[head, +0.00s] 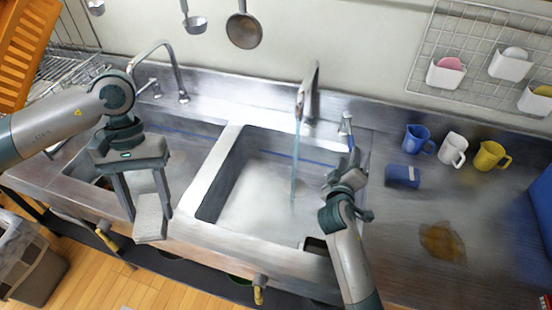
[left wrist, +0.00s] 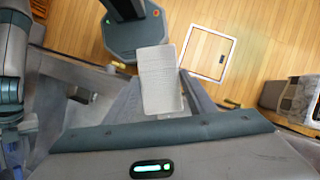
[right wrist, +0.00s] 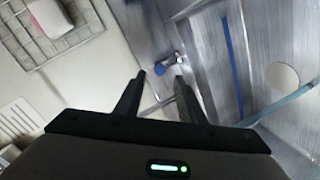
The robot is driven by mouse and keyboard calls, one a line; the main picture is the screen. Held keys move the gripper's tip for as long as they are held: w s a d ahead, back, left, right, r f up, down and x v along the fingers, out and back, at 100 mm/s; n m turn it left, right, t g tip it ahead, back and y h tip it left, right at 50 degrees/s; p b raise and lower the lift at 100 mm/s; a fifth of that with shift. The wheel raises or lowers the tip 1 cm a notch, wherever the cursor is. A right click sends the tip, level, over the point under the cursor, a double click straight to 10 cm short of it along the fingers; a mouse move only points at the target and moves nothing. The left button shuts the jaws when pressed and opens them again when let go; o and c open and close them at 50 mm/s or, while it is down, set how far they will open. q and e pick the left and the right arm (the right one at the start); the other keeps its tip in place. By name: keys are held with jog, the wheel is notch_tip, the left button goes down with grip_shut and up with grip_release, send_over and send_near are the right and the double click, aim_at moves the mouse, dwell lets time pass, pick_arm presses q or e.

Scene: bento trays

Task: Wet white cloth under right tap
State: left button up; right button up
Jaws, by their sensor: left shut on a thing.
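The white cloth (head: 150,217) hangs as a folded pale pad from my left gripper (head: 143,205), in front of the left basin. It also shows between the fingers in the left wrist view (left wrist: 160,78). The right tap (head: 309,90) stands behind the right basin (head: 215,190), and a bluish stream of water (head: 295,165) falls from it into that basin. My right gripper (head: 352,160) is at the tap's lever (head: 346,124). In the right wrist view its fingers (right wrist: 160,82) are apart, with the lever's blue end (right wrist: 165,66) just beyond them; contact is unclear.
A left tap (head: 165,60) stands behind the left basin. A divider (head: 215,165) separates the basins.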

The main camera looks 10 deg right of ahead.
pick_arm(q)
jog(key=shift+f, duration=0.4)
pick_arm(e)
jog(key=shift+v, duration=1.5)
